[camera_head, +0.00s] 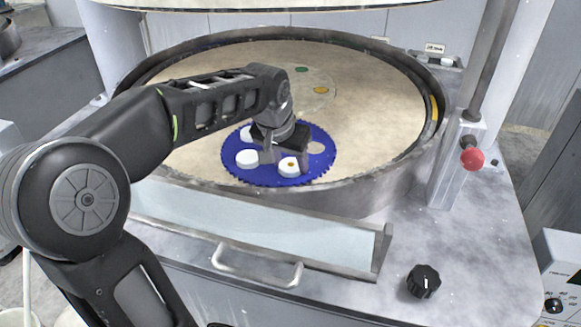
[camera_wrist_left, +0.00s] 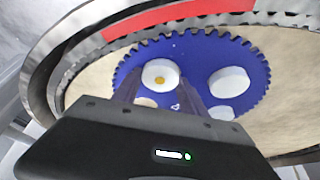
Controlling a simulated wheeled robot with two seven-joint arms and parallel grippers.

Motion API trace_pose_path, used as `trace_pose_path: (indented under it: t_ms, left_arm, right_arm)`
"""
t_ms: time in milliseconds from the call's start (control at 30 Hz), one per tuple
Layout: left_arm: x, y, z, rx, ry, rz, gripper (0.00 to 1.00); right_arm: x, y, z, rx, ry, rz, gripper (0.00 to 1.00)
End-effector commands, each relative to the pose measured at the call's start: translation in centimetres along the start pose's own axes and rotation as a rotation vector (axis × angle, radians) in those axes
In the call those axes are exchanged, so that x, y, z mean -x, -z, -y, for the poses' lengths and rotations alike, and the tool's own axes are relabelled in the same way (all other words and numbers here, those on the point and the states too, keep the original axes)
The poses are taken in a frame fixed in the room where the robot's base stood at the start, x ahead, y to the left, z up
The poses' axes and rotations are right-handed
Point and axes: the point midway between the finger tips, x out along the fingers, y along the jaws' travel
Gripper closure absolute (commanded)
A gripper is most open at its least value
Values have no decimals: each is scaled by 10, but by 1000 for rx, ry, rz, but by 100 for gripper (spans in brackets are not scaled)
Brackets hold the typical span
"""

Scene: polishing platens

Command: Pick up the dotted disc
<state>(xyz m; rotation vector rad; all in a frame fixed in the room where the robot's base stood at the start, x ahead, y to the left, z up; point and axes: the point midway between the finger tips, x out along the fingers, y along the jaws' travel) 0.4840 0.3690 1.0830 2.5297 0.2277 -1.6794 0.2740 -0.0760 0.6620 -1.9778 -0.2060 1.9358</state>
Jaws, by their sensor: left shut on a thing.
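The dotted disc (camera_head: 290,167) is white with a small orange dot on top. It is at the front of the blue toothed carrier (camera_head: 265,177). My left gripper (camera_head: 286,160) reaches down over the carrier, with a finger on either side of the disc, shut on it. In the left wrist view the dotted disc (camera_wrist_left: 160,74) shows between the two finger ends, and the dot is in plain sight. I cannot tell whether the disc is clear of the carrier. My right gripper is in neither view.
Plain white discs (camera_head: 247,158) sit on the carrier beside the gripper. One round opening (camera_head: 315,148) at its right shows the beige platen (camera_head: 375,105). A raised metal rim (camera_head: 340,202) rings the platen. A red knob (camera_head: 472,159) stands at the right.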

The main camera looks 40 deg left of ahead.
Motion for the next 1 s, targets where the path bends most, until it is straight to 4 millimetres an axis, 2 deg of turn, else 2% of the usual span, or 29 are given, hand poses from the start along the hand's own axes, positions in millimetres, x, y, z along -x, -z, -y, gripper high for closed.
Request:
trace_pose_path:
  t_ms: [33, 400, 567, 733, 1000]
  left_arm:
    - [-7, -7, 2, 3, 3, 21, 95]
    - [-4, -6, 3, 3, 3, 21, 95]
    - [6, 0, 2, 3, 3, 16, 95]
    - [28, 10, 1, 2, 1, 7, 95]
    - [32, 2, 61, 7, 2, 4, 95]
  right_arm:
    - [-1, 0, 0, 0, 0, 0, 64]
    - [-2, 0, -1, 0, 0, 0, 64]
    - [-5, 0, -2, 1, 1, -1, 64]
    - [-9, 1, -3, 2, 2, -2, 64]
    - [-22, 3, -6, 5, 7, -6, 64]
